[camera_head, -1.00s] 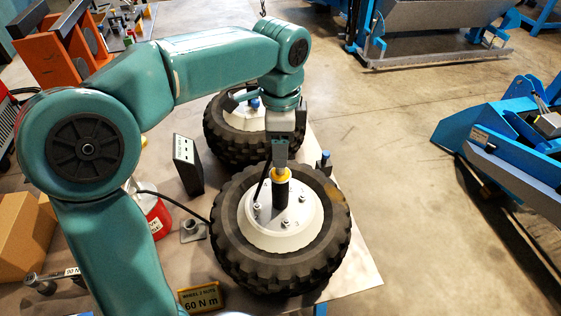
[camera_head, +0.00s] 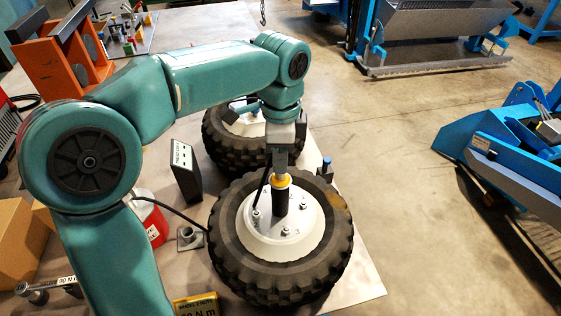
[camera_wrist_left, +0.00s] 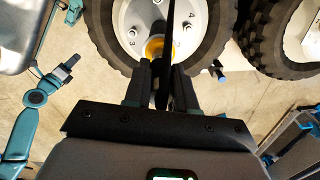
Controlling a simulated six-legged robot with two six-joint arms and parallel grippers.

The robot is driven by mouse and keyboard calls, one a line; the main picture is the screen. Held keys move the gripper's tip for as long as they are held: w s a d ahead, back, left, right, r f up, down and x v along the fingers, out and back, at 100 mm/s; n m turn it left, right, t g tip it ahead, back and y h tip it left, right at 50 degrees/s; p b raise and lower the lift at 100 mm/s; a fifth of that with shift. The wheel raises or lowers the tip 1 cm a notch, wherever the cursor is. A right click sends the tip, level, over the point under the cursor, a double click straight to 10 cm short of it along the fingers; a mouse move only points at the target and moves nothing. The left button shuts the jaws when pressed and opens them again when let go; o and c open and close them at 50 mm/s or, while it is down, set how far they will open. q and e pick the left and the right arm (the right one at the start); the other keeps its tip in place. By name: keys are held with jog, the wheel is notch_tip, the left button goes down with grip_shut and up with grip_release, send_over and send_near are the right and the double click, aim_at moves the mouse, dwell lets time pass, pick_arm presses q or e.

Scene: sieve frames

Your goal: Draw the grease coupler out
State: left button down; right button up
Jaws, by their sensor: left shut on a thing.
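My left gripper (camera_head: 281,172) is shut on the grease coupler, over the middle of the near wheel. The coupler shows a yellow ring (camera_head: 281,181), just above the dark upright post (camera_head: 281,200) on the white hub (camera_head: 262,235). I cannot tell whether ring and post are apart. In the left wrist view, the fingers (camera_wrist_left: 160,88) close around the dark hose (camera_wrist_left: 170,45), with the yellow ring (camera_wrist_left: 153,48) beyond. The jaws hide most of the coupler. A teal arm at left in that view ends in a small dark gripper (camera_wrist_left: 60,72), my right; its jaws are too small to read.
A black hose (camera_head: 170,207) runs from a red container (camera_head: 150,220) towards the near wheel. A dark upright box (camera_head: 186,168) stands left of the wheel. A second wheel (camera_head: 225,150) lies behind. A blue-capped peg (camera_head: 326,163) stands at right.

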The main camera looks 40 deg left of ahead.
pick_arm(q)
jog(key=shift+s+r+p, duration=0.1)
jog(key=shift+r+p, duration=0.85)
jog(key=shift+r, duration=0.25)
jog(key=shift+r+p, duration=0.45)
jog(key=shift+p, duration=0.1)
